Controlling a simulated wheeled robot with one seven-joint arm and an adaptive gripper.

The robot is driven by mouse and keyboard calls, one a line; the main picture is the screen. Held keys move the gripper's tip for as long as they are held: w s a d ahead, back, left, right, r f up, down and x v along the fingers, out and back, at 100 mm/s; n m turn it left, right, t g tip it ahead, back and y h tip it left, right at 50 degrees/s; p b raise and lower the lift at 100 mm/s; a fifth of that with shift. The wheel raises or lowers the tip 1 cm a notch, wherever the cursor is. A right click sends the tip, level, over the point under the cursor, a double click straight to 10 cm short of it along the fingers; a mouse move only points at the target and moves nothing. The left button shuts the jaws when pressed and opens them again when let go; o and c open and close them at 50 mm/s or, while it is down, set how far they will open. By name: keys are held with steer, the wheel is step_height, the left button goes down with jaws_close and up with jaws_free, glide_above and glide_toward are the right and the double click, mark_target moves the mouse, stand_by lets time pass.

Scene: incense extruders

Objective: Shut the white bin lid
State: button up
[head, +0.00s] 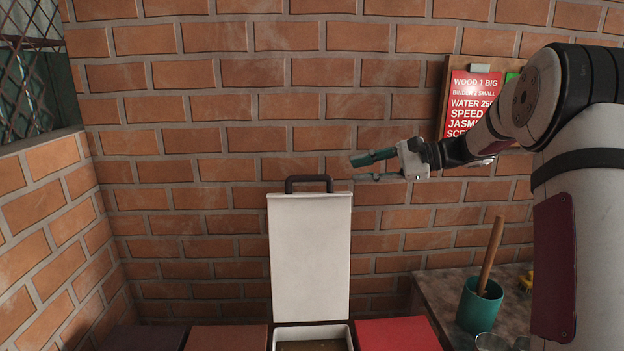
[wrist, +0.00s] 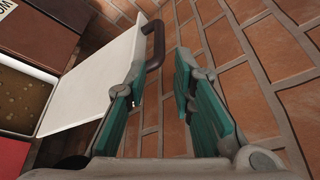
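The white bin lid (head: 310,257) stands upright and open against the brick wall in the head view. A dark handle (head: 308,179) is on its top edge. The lid (wrist: 90,80) and its handle (wrist: 156,45) also show in the wrist view. The white bin (head: 312,332) is open below the lid, with brownish contents. My gripper (head: 366,168) is to the right of the handle and a little above it, apart from it. Its teal fingers (wrist: 160,85) are spread, with nothing between them; the handle lies just beyond the left finger in the wrist view.
A teal pot (head: 480,305) with a wooden stick stands on a counter at the right. A red sign (head: 472,103) hangs on the wall behind my arm.

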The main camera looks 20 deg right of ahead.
mark_target(321, 177)
steer(key=p+x, duration=0.1)
steer(key=x, duration=1.1)
steer(key=shift+w+a+f, duration=0.1)
steer(key=shift+a, duration=0.2)
jaws_close()
